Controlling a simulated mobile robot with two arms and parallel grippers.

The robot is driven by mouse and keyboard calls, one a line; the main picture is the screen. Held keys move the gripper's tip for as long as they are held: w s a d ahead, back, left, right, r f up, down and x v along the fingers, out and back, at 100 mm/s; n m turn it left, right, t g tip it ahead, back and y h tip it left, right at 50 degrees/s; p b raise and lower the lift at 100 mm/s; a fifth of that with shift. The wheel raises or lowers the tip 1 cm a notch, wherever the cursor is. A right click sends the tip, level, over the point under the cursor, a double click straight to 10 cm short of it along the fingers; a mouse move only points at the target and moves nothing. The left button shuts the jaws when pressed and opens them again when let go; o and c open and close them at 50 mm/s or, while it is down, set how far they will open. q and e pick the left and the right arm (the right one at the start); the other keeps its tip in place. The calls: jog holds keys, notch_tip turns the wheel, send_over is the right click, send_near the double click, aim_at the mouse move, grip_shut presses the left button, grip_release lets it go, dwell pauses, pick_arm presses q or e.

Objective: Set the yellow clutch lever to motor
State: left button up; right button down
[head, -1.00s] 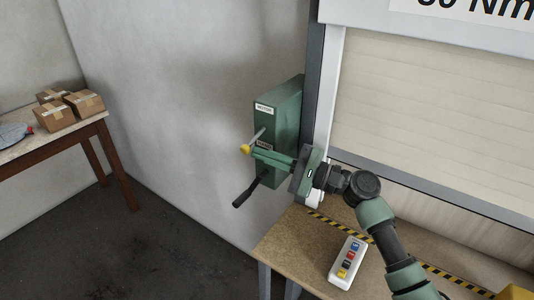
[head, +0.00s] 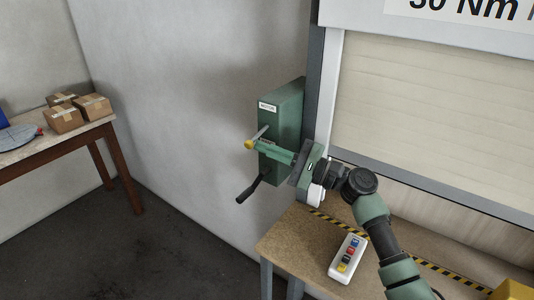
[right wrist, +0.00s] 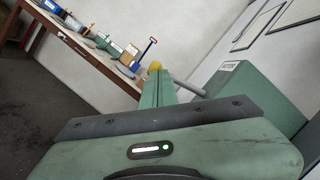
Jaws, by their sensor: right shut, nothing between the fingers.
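The green clutch box (head: 290,105) is on the wall at the left of the shutter. A "MOTOR" label (head: 268,106) sits high on its front. The clutch lever is a grey rod with a yellow knob (head: 249,145); it sticks out below that label and slants down to the left. My right gripper (head: 257,146) is shut and empty, its fingertips close beside the knob. In the right wrist view the knob (right wrist: 154,68) shows just past the fingertips (right wrist: 158,76), with the rod running right to the box (right wrist: 245,95). I cannot tell whether they touch. My left gripper is not in view.
A black crank handle (head: 250,190) hangs below the lever. A push-button box (head: 347,258) lies on the wooden bench (head: 285,240) under my right arm. The shutter (head: 430,120) is at the right. Cartons (head: 66,119) stand on a table at the left.

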pick_arm(q)
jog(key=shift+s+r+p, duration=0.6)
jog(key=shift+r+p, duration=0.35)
jog(key=shift+p, duration=0.05)
pick_arm(e)
jog(key=shift+s+a+r+m+t, duration=0.1)
jog(key=shift+r+m+t, duration=0.2)
jog(key=shift+r+m, duration=0.55)
jog(key=shift+s+a+r+m+t, duration=0.1)
jog(key=shift+r+m+t, duration=0.2)
jog(key=shift+r+m, duration=0.55)
